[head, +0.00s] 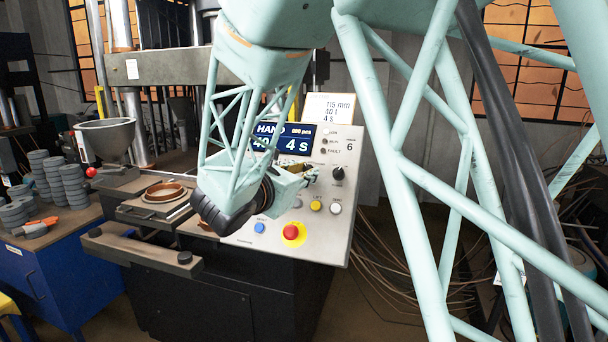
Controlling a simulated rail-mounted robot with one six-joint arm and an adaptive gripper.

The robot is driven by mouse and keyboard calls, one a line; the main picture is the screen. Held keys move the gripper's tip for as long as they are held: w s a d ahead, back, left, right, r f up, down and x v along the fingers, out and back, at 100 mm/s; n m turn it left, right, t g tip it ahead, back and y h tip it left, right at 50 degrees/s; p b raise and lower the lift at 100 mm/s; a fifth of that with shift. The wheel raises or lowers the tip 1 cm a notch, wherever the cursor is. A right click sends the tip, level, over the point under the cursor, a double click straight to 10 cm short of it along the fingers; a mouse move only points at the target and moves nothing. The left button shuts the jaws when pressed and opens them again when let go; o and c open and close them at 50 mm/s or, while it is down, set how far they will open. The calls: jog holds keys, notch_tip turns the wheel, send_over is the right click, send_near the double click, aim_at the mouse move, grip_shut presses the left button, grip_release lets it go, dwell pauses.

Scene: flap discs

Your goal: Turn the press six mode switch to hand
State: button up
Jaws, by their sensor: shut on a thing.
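The press six control panel (330,225) is a pale, tilted box marked 6. Its blue display (283,138) reads HAND in the top line, with 4 S below, partly covered. My gripper (310,175) is at the panel face just below the display, shut on what seems to be the mode switch. The switch itself is hidden behind my gripper and wrist, so its pointer cannot be read. A black knob (338,173) shows just right of my fingertips, apart from them.
Below are a blue button (260,228), a red button on yellow (291,232), a yellow button (316,206) and a white button (335,208). A press mould (165,193) and a grey hopper (105,138) stand left. Disc stacks (70,180) sit on a blue cabinet (50,270).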

jog(key=shift+d+n+t+y, duration=0.1)
jog(key=shift+n+t+y, duration=0.3)
jog(key=shift+n, duration=0.6)
jog(key=shift+y, duration=0.3)
jog(key=o, duration=0.8)
jog(key=shift+o, duration=0.2)
jog(key=v, duration=1.2)
